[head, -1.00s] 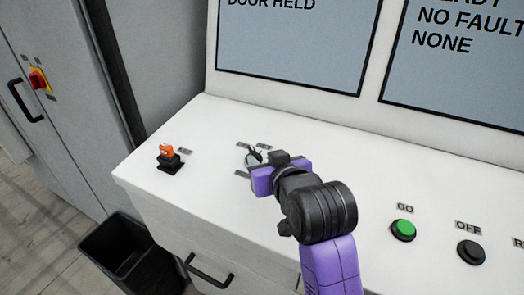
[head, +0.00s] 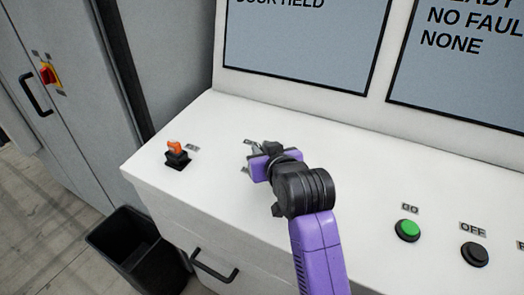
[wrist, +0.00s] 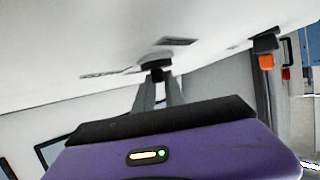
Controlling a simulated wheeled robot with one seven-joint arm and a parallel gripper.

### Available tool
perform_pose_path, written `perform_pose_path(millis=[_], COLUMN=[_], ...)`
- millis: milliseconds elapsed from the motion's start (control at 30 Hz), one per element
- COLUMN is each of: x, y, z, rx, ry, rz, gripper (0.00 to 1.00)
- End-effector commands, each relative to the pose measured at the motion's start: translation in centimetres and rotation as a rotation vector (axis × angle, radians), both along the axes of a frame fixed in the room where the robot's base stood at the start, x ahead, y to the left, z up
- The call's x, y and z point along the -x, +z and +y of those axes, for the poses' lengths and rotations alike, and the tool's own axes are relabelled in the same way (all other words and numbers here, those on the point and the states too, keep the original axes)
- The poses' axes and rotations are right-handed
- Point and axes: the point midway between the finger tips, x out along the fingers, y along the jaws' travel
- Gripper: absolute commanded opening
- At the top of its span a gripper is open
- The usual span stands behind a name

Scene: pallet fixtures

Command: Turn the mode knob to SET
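The mode knob sits on the white sloping console top (head: 225,125). In the head view my gripper (head: 257,150) hides most of it, with small grey label plates showing around it. In the wrist view a dark knob (wrist: 156,69) shows at the ends of my two pale fingers, which stand on either side of its narrow part. My gripper (wrist: 157,82) is at the knob, but I cannot tell whether the fingers press on it. The knob's pointing direction and the label wording are not readable.
An orange-topped switch (head: 175,153) stands left on the console. A green GO button (head: 407,230) and a black OFF button (head: 474,254) are on the right. Screens (head: 300,40) rise behind. A black bin (head: 135,250) stands on the floor below.

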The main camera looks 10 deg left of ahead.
Motion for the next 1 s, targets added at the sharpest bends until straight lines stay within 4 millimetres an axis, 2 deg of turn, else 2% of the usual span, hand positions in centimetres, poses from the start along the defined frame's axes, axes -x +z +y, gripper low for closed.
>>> perform_pose_path(millis=[467,1000], x=[0.12,0.16], y=[0.05,-0.35], z=[0.25,1.0], rx=[0.001,0.0], ry=[-0.055,-0.469], rz=[0.0,-0.002], gripper=[0.0,0.0])
